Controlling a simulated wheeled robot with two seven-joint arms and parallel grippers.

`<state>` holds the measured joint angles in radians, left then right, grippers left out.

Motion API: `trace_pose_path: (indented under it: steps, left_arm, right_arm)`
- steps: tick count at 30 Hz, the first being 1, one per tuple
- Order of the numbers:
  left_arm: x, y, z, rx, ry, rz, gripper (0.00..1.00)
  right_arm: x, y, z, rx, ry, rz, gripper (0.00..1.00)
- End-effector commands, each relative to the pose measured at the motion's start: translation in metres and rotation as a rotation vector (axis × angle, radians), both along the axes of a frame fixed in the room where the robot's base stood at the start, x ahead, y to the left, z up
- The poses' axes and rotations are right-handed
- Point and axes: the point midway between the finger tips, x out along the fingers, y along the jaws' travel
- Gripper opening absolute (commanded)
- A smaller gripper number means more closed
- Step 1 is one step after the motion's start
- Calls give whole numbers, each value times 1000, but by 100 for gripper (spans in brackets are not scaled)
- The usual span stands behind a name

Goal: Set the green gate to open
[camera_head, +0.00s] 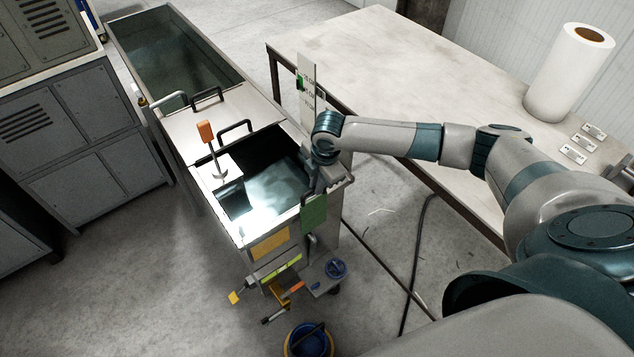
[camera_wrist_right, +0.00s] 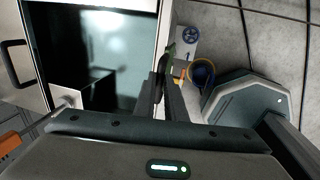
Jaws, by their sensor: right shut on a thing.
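The green gate (camera_head: 313,215) is a small green plate at the near right corner of the long metal tank (camera_head: 240,236). My right gripper (camera_head: 314,186) reaches down from above at that corner, just over the green plate. In the right wrist view the two dark fingers (camera_wrist_right: 166,78) are close together on the green piece (camera_wrist_right: 168,55), seen nearly edge-on. The fingers hide part of it, and I cannot tell its exact setting. My left gripper is not in view.
An orange-handled tool (camera_head: 206,133) stands at the tank's left side. A yellow plate (camera_head: 270,244), a blue handwheel (camera_head: 335,268) and a blue bucket (camera_head: 309,340) are at the near end. A worktable (camera_head: 400,60) with a white roll (camera_head: 568,75) stands to the right.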

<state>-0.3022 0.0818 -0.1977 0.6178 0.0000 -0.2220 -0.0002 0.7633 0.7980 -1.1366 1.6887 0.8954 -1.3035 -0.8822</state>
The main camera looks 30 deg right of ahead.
Motion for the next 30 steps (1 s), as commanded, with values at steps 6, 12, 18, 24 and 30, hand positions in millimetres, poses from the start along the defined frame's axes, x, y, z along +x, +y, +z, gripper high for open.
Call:
trace_pose_path:
  steps: [6,12,18,24,30]
  left_arm:
    - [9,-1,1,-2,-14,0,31]
    - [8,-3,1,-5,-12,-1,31]
    - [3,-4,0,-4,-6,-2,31]
    - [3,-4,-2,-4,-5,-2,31]
    - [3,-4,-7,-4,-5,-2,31]
  right_arm:
    - [4,0,5,3,-11,-1,0]
    - [3,0,4,1,-9,-1,29]
    - [3,0,3,1,-7,-1,29]
    - [2,-1,8,1,-7,-2,29]
    - [-3,-1,29,0,-9,0,29]
